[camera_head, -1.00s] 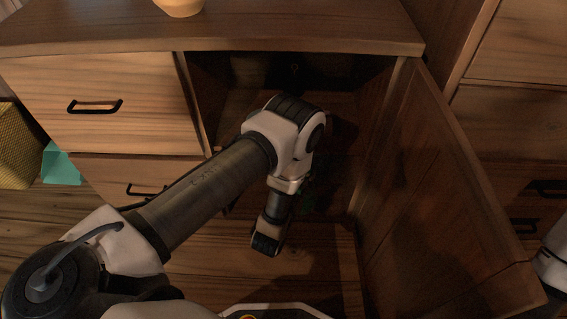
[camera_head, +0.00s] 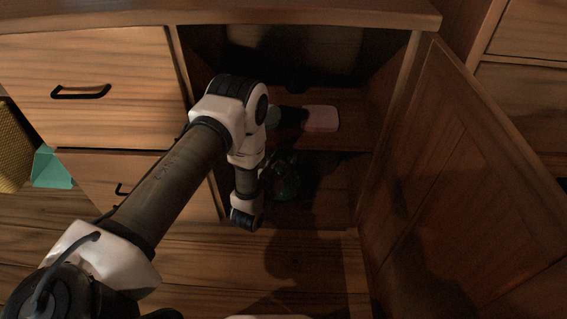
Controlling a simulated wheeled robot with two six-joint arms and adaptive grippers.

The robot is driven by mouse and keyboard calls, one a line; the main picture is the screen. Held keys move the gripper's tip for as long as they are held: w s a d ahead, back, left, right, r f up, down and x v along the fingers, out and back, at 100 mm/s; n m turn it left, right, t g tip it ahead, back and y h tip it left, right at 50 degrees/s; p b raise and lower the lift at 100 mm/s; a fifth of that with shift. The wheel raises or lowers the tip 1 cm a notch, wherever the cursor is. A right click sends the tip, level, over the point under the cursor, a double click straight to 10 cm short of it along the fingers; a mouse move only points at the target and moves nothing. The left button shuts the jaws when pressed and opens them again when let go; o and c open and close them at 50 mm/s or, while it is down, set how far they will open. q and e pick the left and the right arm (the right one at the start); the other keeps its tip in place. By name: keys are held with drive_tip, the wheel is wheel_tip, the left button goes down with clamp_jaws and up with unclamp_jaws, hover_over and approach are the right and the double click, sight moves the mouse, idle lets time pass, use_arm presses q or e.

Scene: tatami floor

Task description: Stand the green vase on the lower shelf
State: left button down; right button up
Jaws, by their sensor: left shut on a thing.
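The green vase (camera_head: 287,184) shows as a dark green rounded shape in shadow inside the open cabinet, in the lower compartment. My left arm reaches in from the left, and my left gripper (camera_head: 276,163) is shut on the vase. The fingers are mostly dark and partly hidden by my wrist. The lower shelf (camera_head: 325,195) is the bare wooden floor of the cabinet, to the right of and below the vase. I cannot tell whether the vase touches it. My right gripper is out of view.
The cabinet door (camera_head: 450,180) stands open at right. Drawers (camera_head: 90,90) are at left. The shelf floor right of the vase looks clear.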

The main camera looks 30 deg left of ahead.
use_arm(q)
drive_tip(key=c, duration=0.6)
unclamp_jaws()
drive_tip(key=s+p, duration=0.2)
drive_tip(key=s+r+p, duration=0.1)
drive_tip(key=s+p, duration=0.1)
drive_tip(key=s, duration=0.1)
drive_tip(key=s+p, duration=0.2)
drive_tip(key=shift+s+d+r, duration=0.15)
drive_tip(key=shift+s+d, duration=0.05)
drive_tip(key=shift+s, duration=0.1)
drive_tip(key=s+p, duration=0.2)
drive_tip(key=p, duration=0.3)
drive_tip(key=s+f+p, duration=0.1)
drive_tip(key=s+p, duration=0.1)
drive_tip(key=p, duration=0.4)
drive_tip(key=shift+s+d+f, duration=0.15)
drive_tip(key=shift+s, duration=0.1)
